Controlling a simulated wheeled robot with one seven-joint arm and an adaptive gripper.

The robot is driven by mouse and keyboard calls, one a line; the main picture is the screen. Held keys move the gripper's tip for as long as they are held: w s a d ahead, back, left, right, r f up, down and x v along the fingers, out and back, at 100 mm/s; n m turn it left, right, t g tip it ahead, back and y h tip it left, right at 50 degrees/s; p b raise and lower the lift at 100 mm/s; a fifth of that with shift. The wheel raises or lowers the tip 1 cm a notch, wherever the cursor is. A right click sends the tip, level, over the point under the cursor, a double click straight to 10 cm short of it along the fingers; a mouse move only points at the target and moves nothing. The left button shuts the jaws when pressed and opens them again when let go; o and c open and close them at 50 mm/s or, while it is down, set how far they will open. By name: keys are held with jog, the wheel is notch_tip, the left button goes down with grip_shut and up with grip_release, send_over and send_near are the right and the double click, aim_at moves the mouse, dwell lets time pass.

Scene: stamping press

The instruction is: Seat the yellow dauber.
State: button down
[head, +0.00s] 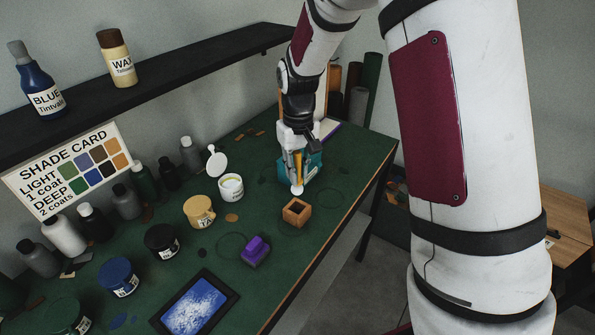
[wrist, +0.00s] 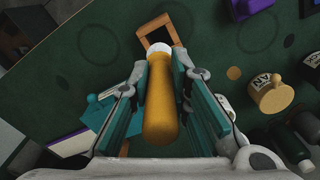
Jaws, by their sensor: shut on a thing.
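The yellow dauber is an orange-yellow handle (wrist: 162,110) with a white tip. My gripper (wrist: 158,78) is shut on the handle, with a teal-padded finger on each side. In the head view my gripper (head: 299,158) holds the dauber (head: 298,172) nearly upright, white tip down. A small square wooden holder (head: 297,212) with a dark opening stands on the green bench, just in front of the tip. The holder also shows in the wrist view (wrist: 178,23), past the tip, which overlaps its near edge. The tip is outside the opening; its exact height is unclear.
A teal block (head: 318,166) stands close behind my gripper. An open white jar (head: 231,189), a tan jar (head: 199,212) and a purple block (head: 257,253) are left of the holder. The bench's right edge is near. A dark shelf (head: 150,85) overhangs the left side.

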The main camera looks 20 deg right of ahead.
aim_at(298, 190)
jog(key=shift+f, duration=0.1)
jog(key=shift+f+b, duration=0.4)
jog(key=shift+f, duration=1.8)
jog(key=shift+f, duration=0.1)
jog(key=shift+f, duration=1.05)
jog(key=shift+f+b, duration=0.6)
jog(key=shift+f, duration=1.05)
jog(key=c, duration=1.4)
grip_release()
notch_tip(298, 190, up, 12)
